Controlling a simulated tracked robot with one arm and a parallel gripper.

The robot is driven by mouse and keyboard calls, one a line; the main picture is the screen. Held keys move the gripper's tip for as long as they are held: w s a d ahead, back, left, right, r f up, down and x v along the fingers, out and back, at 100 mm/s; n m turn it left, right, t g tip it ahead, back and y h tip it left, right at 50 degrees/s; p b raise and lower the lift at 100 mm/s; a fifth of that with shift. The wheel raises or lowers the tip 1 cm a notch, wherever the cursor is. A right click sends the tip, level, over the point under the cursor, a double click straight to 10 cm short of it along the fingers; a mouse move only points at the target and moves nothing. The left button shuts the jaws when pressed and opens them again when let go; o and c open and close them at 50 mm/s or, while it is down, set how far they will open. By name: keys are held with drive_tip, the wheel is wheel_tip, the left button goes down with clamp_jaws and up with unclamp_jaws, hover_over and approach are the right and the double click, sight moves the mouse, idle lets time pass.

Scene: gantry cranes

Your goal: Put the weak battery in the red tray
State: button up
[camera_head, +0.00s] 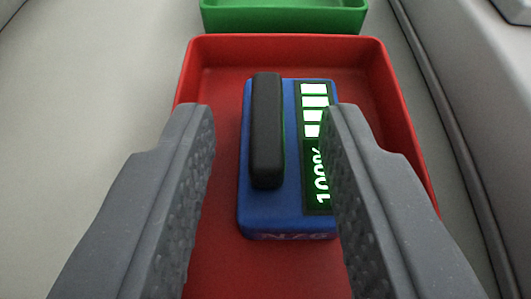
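The red tray (285,52) lies below my gripper in the middle of the view. A blue battery (262,212) with a black handle (266,130) lies inside it. Its green-edged display (315,103) shows white bars and "100%", partly covered by the right finger. My gripper (270,120) is open, with one grey finger on each side of the battery. A gap shows between the left finger and the battery. Whether the right finger touches it I cannot tell. No other battery is in view.
A green tray (284,18) stands just beyond the red tray at the top edge. Pale grey surfaces (90,90) flank the trays on the left and right. The red tray floor shows bare around the battery.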

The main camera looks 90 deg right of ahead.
drive_tip(key=v, duration=1.2)
